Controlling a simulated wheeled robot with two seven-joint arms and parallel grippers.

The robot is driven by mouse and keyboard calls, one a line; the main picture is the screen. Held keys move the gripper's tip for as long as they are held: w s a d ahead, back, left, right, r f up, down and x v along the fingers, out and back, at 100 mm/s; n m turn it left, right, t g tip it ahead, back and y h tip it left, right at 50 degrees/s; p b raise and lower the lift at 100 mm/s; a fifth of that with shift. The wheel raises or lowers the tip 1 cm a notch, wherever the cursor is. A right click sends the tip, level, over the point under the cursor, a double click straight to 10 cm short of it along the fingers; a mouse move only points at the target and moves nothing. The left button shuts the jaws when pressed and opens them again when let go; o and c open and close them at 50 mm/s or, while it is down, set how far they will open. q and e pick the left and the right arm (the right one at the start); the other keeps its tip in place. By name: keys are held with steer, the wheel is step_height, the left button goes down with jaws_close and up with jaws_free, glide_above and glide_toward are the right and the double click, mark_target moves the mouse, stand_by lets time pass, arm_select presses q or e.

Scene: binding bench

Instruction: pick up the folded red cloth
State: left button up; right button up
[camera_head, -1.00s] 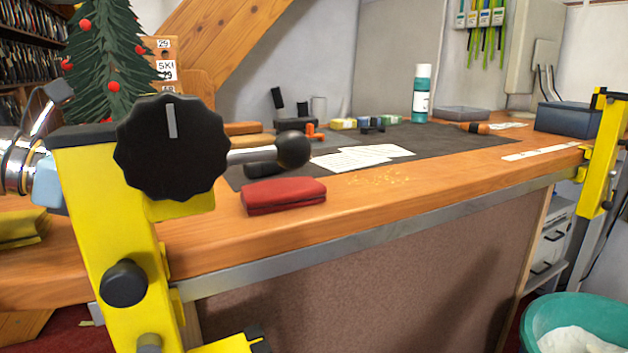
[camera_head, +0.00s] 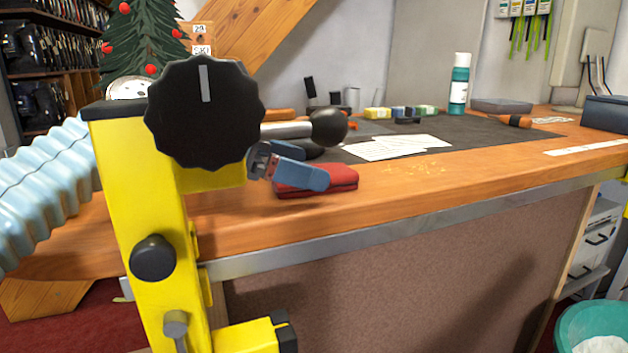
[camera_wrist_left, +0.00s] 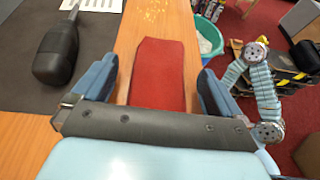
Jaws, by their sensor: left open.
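The folded red cloth (camera_head: 345,178) lies flat on the wooden bench near its front edge. My left gripper (camera_head: 314,168) is open at the cloth, its blue fingers partly covering the cloth's left part in the head view. In the left wrist view the cloth (camera_wrist_left: 158,62) lies between the two spread fingers of the left gripper (camera_wrist_left: 158,78), with a gap on either side. Its near end is hidden behind the gripper body. I cannot tell how far the fingertips are above the bench. My right gripper is not in view.
A yellow clamp frame with a black knob (camera_head: 205,110) stands in front, hiding part of my left arm. A dark-handled tool (camera_wrist_left: 57,50) lies on the grey mat (camera_wrist_left: 25,85) beside the left finger. Papers (camera_head: 398,147) lie behind the cloth. Bare bench extends right.

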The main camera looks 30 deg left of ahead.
arm_select(q)
steer(key=shift+x, duration=1.05)
steer(key=shift+c, duration=0.3)
steer(key=c, duration=0.9)
steer(key=shift+c, duration=0.2)
